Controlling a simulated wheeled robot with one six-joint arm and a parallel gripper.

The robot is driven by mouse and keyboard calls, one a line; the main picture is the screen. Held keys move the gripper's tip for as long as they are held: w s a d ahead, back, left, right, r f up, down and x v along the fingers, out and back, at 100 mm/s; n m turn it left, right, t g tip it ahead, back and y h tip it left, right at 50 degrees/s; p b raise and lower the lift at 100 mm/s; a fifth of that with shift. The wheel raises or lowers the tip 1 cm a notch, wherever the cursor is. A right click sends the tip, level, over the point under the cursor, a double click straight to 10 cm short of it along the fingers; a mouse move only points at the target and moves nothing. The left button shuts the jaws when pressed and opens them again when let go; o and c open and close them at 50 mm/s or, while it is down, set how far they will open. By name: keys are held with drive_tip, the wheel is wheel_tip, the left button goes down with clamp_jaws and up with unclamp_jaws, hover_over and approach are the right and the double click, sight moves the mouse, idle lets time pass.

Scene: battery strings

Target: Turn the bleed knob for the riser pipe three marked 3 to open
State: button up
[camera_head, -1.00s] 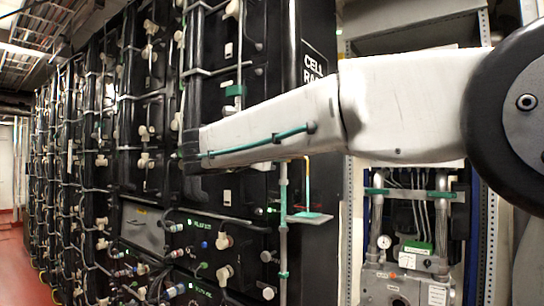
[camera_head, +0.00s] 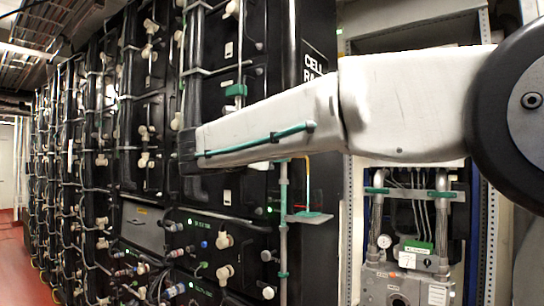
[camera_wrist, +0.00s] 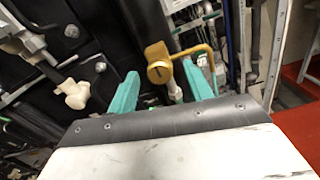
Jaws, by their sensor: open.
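In the wrist view, a brass-yellow knob (camera_wrist: 159,70) with a dark slot on its face shows between the two teal fingers of my gripper (camera_wrist: 160,68). The fingers are apart, one on each side of the knob in the picture. I cannot tell whether either touches it. A yellow bent rod (camera_wrist: 203,50) runs beside the knob, near the right finger. No mark 3 can be read on the knob or on a pipe. In the head view, my arm crosses in front of the black rack, and my gripper's fingers cannot be made out.
The black cell rack (camera_head: 260,190) fills the left and middle, with several pale valve fittings (camera_head: 224,240) and hoses standing out. A yellow bent rod (camera_head: 309,180) rises over a small teal-edged shelf (camera_head: 309,217). Red floor (camera_head: 14,270) is clear at left.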

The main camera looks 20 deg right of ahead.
drive_tip(key=v, duration=0.7)
idle(0.3)
drive_tip(key=s+d+f+m+g+y, duration=0.35)
drive_tip(key=s+f+m, duration=0.2)
drive_tip(key=f, duration=0.55)
drive_tip(key=s+d+f+m+g+y, duration=0.35)
drive_tip(key=s+f+m, duration=0.2)
drive_tip(key=f, duration=0.55)
drive_tip(key=s+d+f+m+g+y, duration=0.1)
drive_tip(key=s+d+f+m+y, duration=0.1)
drive_tip(key=s+f+m, duration=0.4)
drive_tip(key=s+d+f+m+g+y, duration=0.1)
drive_tip(key=s+f+m+y, duration=0.4)
drive_tip(key=s, duration=1)
drive_tip(key=shift+s+d+f+m+y, duration=0.25)
drive_tip(key=shift+d+f+m+y, duration=0.05)
drive_tip(key=shift+d+f+m, duration=0.3)
